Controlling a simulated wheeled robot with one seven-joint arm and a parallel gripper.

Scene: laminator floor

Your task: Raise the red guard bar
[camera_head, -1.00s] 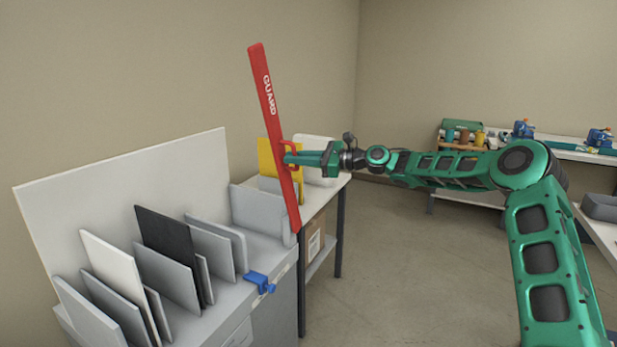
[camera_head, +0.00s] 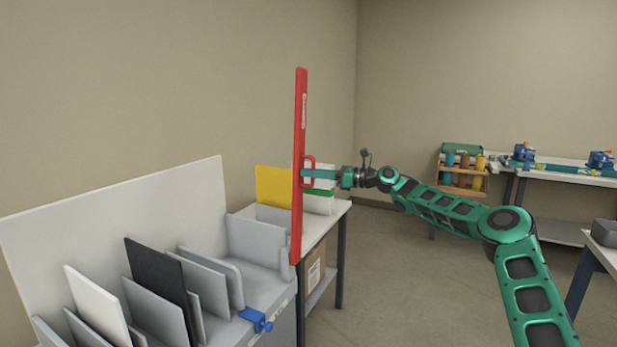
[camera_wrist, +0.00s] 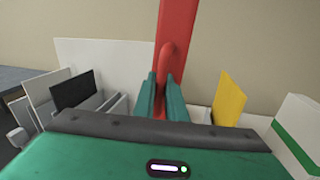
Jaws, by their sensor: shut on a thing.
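The red guard bar (camera_head: 299,140) stands nearly upright at the right end of the grey bench, its lower end by the bench's corner. A red loop handle (camera_head: 309,172) sticks out from its right side, about halfway along. My gripper (camera_head: 310,175) reaches in from the right and is shut on this handle. In the wrist view, the fingers of my gripper (camera_wrist: 163,98) lie on either side of the handle (camera_wrist: 166,70), with the red bar (camera_wrist: 175,30) rising behind it.
Grey, white and black panels (camera_head: 155,268) stand in the bench rack at left. A blue clamp (camera_head: 257,319) sits on the bench's front edge. A yellow panel (camera_head: 273,186) and a white-and-green box (camera_head: 319,200) stand on the table behind. Open floor (camera_head: 400,290) lies to the right.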

